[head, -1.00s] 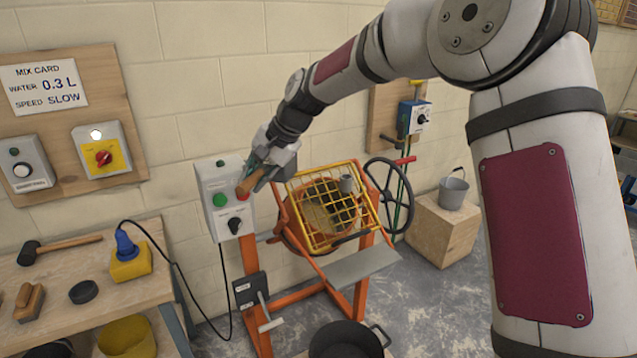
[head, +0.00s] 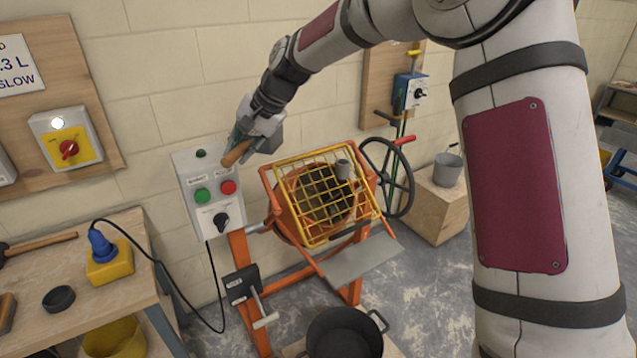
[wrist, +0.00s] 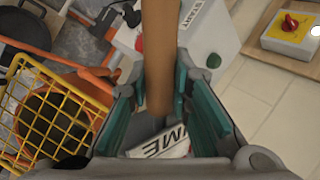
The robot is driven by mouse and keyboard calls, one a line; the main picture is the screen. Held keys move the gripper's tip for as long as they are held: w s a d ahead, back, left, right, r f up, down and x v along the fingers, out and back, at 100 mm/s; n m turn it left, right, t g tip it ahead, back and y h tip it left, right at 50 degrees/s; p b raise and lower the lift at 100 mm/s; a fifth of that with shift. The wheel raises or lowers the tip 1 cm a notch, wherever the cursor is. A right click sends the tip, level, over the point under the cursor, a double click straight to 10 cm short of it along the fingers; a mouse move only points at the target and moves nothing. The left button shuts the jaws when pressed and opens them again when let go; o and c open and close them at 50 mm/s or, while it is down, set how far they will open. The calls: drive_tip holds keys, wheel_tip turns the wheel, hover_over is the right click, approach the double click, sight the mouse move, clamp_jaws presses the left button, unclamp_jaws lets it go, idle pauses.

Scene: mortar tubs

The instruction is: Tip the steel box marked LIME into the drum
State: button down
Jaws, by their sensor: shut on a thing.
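My gripper (head: 250,138) is shut on a wooden handle (head: 237,153), in front of the wall above the grey button box. In the wrist view the handle (wrist: 158,55) runs between the teal fingers. A pale label with the letters "IME" (wrist: 170,143) shows below it, between the fingers; most of the steel box is hidden by my gripper. The orange mixer drum (head: 288,222) is to the right of and below my gripper. A yellow grid guard (head: 308,243) lies across its mouth, with dark and brownish contents behind it.
The button box (head: 208,190) is left of the mixer, a handwheel (head: 388,178) right. A black tub (head: 344,334) stands below. A workbench (head: 130,285) is at left, a bucket (head: 447,169) on a wooden block at right.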

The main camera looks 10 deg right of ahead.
drive_tip(key=d+f+m+t+y+p, duration=0.1)
drive_tip(key=d+f+y, duration=0.3)
drive_tip(key=d+y, duration=0.4)
drive_tip(key=shift+f+m+p, duration=0.2)
drive_tip(key=shift+m+p, duration=0.1)
drive_tip(key=shift+p, duration=0.45)
idle(0.5)
